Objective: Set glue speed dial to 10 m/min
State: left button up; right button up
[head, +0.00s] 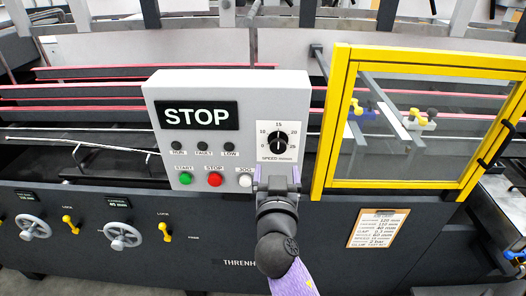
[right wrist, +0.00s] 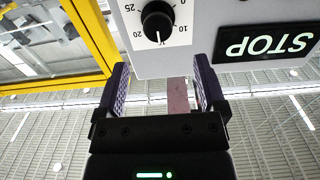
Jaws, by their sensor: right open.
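The black glue speed dial (head: 278,138) is on the grey control panel (head: 250,90), right of the STOP display. In the right wrist view the dial (right wrist: 158,22) appears upside down, and its white mark seems to point at about 15. My right gripper (head: 277,178) is just below the dial in the head view, fingers pointing up toward the panel. It is open and empty. In the right wrist view the gripper's fingertips (right wrist: 160,68) are apart, with the dial beyond them and not touched. My left gripper is not in view.
Green start (head: 186,178), red stop (head: 215,179) and white jog (head: 245,180) buttons sit along the panel's lower edge, the jog button close to my right gripper. A yellow-framed guard (head: 338,120) stands close on the right. Handwheels (head: 123,236) are at lower left.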

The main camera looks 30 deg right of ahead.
aim_at(278, 149)
jog(key=x, duration=0.7)
jog(key=shift+w+d, duration=0.15)
jog(key=shift+d, duration=0.05)
jog(key=shift+w+d, duration=0.3)
jog(key=shift+w, duration=0.1)
jog(key=shift+c, duration=0.7)
grip_shut()
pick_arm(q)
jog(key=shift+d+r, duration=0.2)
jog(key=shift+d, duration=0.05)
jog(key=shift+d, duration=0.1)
